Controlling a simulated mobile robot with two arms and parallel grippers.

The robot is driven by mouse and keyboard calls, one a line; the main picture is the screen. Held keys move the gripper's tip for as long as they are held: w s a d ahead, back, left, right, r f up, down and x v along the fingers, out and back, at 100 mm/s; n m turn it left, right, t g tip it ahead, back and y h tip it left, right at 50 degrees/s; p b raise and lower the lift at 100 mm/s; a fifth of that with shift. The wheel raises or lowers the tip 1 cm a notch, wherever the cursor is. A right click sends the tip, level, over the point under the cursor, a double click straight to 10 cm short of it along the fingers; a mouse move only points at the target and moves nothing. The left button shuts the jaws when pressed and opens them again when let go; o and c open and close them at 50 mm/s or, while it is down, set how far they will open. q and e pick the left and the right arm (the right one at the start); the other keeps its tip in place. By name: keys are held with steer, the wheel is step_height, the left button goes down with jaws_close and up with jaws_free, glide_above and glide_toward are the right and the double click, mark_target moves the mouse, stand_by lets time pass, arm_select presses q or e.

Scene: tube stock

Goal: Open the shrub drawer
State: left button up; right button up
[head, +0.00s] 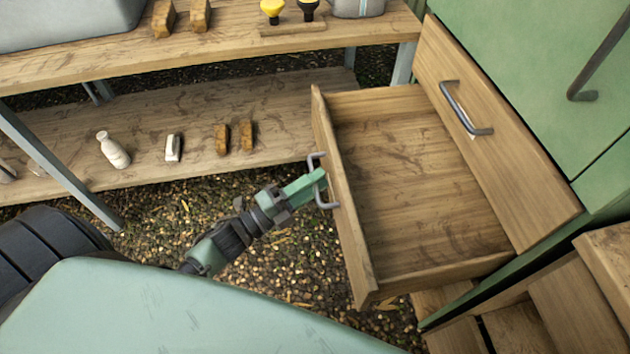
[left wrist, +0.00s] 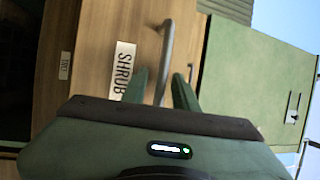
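The shrub drawer (head: 400,150) is a wooden drawer pulled far out of the green cabinet, and its empty inside shows. Its grey bar handle (head: 320,195) is on the front panel. In the left wrist view the front carries a white label (left wrist: 123,70) reading SHRUB. My left gripper (head: 315,181) is at this handle. In the left wrist view its two green fingers (left wrist: 160,85) stand apart, with the handle bar (left wrist: 166,50) between them and a gap visible beside the bar. Whether a finger touches the bar is unclear. My right gripper is not in view.
Another closed drawer (head: 500,140) with a bar handle is beside the open one, next to a green door (head: 540,70). A two-level wooden bench (head: 230,60) at the left holds a white bottle (head: 113,150) and brown blocks. Gravel floor (head: 290,250) lies below my arm.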

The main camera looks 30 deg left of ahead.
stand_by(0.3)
arm_select(q)
steer(key=v, duration=0.7)
steer(key=shift+s+a, duration=0.2)
steer(key=shift+s, duration=0.15)
